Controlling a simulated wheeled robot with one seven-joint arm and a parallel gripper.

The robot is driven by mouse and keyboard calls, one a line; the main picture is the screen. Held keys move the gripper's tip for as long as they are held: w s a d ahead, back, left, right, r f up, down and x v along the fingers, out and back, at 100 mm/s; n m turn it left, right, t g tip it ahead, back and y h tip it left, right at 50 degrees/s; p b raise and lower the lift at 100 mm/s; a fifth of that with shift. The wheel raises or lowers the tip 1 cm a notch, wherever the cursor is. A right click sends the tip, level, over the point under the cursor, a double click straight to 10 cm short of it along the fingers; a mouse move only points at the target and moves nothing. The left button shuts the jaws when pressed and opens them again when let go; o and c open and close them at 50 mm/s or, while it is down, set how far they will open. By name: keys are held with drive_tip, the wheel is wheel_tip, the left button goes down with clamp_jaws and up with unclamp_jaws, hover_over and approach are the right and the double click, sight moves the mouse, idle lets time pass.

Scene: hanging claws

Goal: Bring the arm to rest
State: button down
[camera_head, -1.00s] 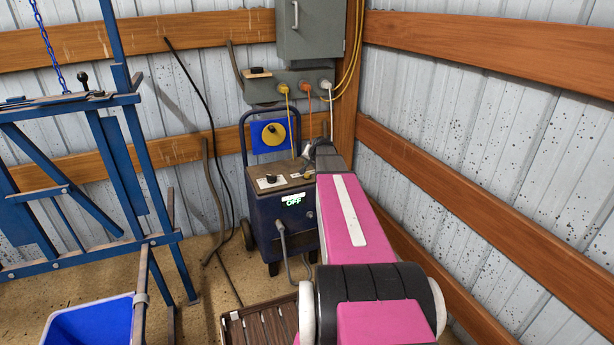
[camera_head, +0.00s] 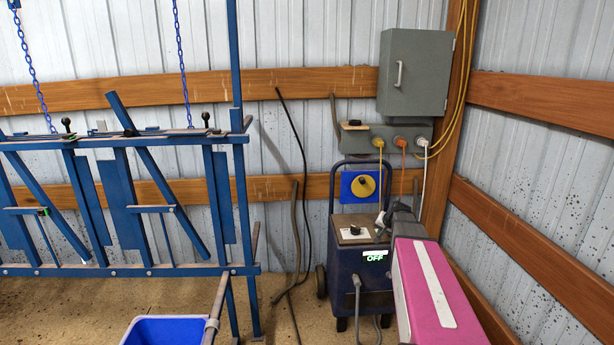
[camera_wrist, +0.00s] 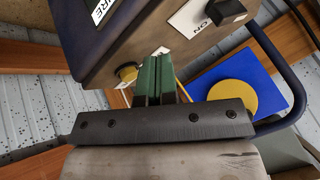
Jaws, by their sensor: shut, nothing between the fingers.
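My arm, pink with a white stripe, reaches in from the lower right of the head view. Its grey wrist end hangs by the top right of a dark blue wheeled machine (camera_head: 362,262). My gripper (camera_wrist: 155,72) shows in the wrist view as two green fingers close together, shut and empty. The fingers point toward the machine's panel edge (camera_wrist: 135,45), near a yellowish round part. I cannot tell whether they touch it. In the head view the fingertips are small and hard to make out.
A blue metal frame (camera_head: 120,269) with chains stands at the left. A blue bin (camera_head: 165,330) sits in front of it. A grey cabinet (camera_head: 413,75) and socket box with yellow, orange and white plugs hang on the back wall. Wooden rails (camera_head: 545,247) line the right wall.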

drive_tip(key=s+a+f+n+g, duration=0.2)
drive_tip(key=s+a, duration=0.3)
drive_tip(key=s, duration=0.4)
drive_tip(key=s+a+f+n+g+h, duration=0.1)
drive_tip(key=s+a+f+g, duration=0.1)
drive_tip(key=s+a, duration=0.3)
drive_tip(key=s+a+f+n+g, duration=0.2)
drive_tip(key=s+a, duration=0.4)
drive_tip(key=s, duration=0.7)
drive_tip(key=shift+s+f+n+g+h, duration=0.3)
drive_tip(key=shift+f+g+h, duration=0.1)
drive_tip(key=shift+f+g, duration=0.15)
